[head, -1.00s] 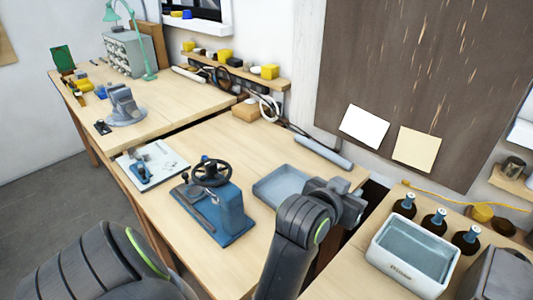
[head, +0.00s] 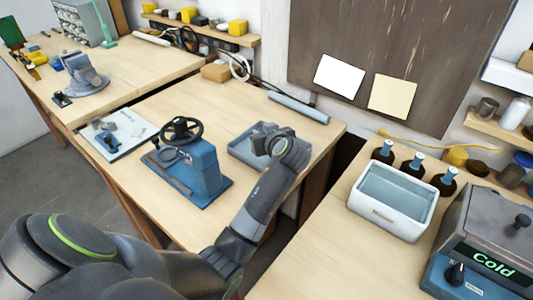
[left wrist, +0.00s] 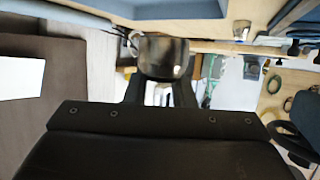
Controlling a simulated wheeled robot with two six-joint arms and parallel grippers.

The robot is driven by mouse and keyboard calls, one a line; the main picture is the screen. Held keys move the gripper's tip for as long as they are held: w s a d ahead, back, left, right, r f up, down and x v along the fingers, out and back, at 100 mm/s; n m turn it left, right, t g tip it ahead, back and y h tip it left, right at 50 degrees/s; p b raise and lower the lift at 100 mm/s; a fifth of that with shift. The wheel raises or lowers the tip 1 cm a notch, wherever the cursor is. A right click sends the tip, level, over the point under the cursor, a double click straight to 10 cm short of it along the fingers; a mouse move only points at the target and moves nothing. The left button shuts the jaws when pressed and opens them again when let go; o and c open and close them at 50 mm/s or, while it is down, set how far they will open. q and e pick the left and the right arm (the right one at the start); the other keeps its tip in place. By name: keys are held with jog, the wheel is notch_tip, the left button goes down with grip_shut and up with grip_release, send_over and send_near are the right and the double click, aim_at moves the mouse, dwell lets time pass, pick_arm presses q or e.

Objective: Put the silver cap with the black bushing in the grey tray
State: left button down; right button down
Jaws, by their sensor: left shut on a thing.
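My left gripper (head: 264,138) is over the far part of the grey tray (head: 240,154) in the head view; the wrist hides much of the tray. In the left wrist view, the left gripper (left wrist: 161,80) is shut on a rounded, shiny dark silver piece, which looks like the silver cap (left wrist: 163,52). I cannot make out the black bushing on it. I cannot tell how high the cap is above the tray. My right gripper is not in view.
A blue press with a black handwheel (head: 198,175) stands left of the tray. A grey bar (head: 298,107) lies behind it. A white basin (head: 392,202), dark bottles (head: 415,166) and a machine reading "Cold" (head: 480,245) stand on the right bench, across a gap.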

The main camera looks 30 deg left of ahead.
pick_arm(q)
notch_tip(320, 180, down, 8)
jog(key=shift+r+p, duration=0.15)
jog(key=shift+p, duration=0.3)
jog(key=c, duration=1.7)
grip_release()
jog(key=shift+o, duration=1)
